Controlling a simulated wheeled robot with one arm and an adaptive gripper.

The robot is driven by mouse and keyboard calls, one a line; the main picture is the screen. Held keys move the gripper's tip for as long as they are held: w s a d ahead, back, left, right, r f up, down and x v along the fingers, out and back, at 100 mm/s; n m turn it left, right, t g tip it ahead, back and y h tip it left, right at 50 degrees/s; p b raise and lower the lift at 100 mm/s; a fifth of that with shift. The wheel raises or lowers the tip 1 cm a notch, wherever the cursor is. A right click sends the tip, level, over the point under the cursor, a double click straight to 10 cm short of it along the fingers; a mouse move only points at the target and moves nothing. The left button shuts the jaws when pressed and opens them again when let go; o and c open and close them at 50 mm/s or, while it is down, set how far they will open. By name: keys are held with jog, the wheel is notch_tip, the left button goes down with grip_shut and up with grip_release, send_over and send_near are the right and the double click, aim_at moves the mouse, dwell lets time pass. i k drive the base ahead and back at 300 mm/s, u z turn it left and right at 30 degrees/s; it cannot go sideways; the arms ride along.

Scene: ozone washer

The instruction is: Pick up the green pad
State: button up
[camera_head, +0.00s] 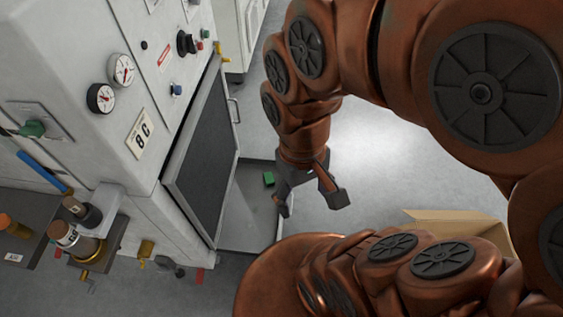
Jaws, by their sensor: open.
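A small green pad (268,179) lies on the grey tray-like surface (247,205) beside the open door of the machine. My gripper (312,203) is just to the right of the pad and a little lower in the picture. Its fingers are spread apart with nothing between them, and it does not appear to touch the pad. The copper-coloured arm comes down from the top right and hides part of the floor behind it.
The white machine (130,45) with gauges and knobs fills the left side. Its dark-panelled door (208,150) stands open near the pad. A cardboard box (455,217) sits at the lower right, partly hidden by my arm. Grey floor is clear beyond the gripper.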

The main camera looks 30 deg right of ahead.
aim_at(269, 178)
jog(key=z, duration=2.55)
jog(key=k, duration=0.9)
jog(key=u, duration=2.7)
